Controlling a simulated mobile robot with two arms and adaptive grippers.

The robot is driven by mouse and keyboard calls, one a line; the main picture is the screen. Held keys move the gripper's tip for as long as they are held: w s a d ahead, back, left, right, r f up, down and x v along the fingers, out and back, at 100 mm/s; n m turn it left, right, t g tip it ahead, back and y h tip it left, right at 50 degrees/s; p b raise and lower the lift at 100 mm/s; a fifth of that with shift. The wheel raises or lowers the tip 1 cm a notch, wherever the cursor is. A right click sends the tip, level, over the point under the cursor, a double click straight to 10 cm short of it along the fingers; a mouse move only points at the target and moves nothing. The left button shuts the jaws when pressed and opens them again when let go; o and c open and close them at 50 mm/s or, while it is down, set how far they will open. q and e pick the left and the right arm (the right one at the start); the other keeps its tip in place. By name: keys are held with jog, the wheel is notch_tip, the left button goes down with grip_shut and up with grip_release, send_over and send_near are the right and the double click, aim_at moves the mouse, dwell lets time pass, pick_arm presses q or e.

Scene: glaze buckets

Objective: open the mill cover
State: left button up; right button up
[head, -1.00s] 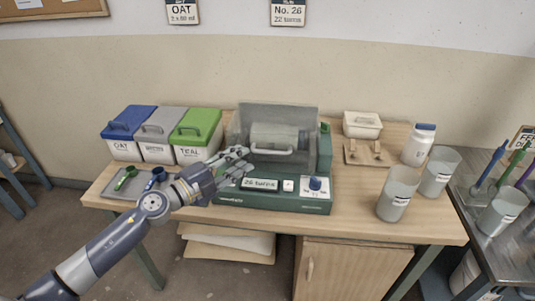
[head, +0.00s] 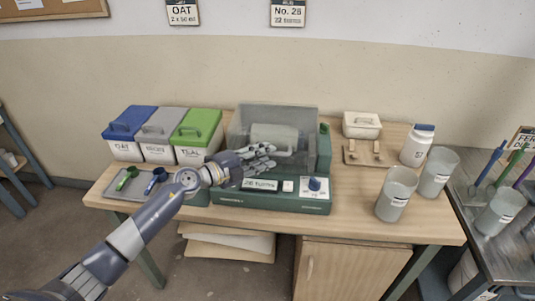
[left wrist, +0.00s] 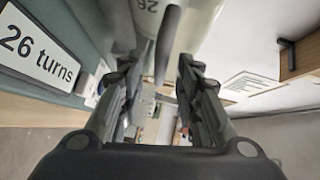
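The mill has a green base (head: 225,197) with a smoky see-through cover (head: 300,118) standing over a pale jar (head: 268,132). The cover looks down. Its front handle (head: 287,153) is partly hidden behind my fingers. My left gripper (head: 270,157) is at the front of the cover, at the handle's height. In the left wrist view its two fingers (left wrist: 160,80) are apart, and a dark bar, seemingly the handle (left wrist: 167,42), lies between them. I cannot tell whether they touch it. My right gripper is in neither view.
Blue, grey and green lidded bins (head: 196,140) stand left of the mill, with a scoop tray (head: 120,190) in front. A white box (head: 361,125), a white bottle (head: 417,146) and two grey cups (head: 396,195) stand to the right.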

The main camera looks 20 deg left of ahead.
pick_arm(q)
jog(key=shift+x, duration=0.8)
jog(key=shift+c, duration=0.2)
grip_shut()
